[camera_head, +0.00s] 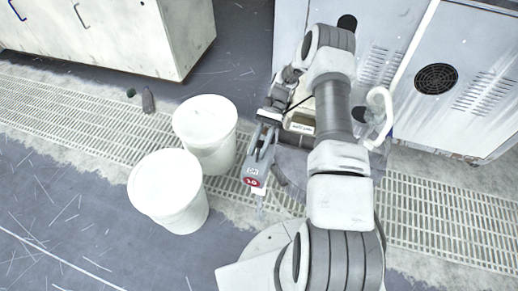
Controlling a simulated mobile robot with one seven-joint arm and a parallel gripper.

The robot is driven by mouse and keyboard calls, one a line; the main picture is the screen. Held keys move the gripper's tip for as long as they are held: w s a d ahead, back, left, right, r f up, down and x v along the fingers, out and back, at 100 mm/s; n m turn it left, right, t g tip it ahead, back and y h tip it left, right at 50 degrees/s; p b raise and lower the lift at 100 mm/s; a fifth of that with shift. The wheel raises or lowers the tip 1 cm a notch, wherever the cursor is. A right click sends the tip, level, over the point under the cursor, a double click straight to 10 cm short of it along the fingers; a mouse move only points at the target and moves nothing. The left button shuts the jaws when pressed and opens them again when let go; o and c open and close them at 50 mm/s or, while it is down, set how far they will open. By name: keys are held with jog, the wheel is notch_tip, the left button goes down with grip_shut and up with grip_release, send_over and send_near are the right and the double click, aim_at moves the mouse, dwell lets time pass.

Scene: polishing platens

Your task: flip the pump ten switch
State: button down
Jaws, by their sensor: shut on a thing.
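A small grey box with a red disc marked 10 (253,178) is at the tips of my gripper (262,152), left of my arm. I take it to be the pump ten switch unit. My gripper points down toward the front and its fingers are closed on the grey box. A pale thin piece shows just below the box. Whether there is a lever on it, and how it is set, is too small to tell.
Two white buckets (205,122) (167,184) stand just left of my gripper. A slatted floor grating (435,215) crosses the floor. A white cabinet (120,30) is at the back left; a grey vented machine cabinet (460,50) is behind my arm. Open floor lies at front left.

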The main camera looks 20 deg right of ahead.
dwell(0.4)
jog(key=c, duration=0.7)
grip_release()
jog(key=shift+o, duration=0.2)
jog(key=v, duration=1.2)
jog(key=shift+p, duration=0.3)
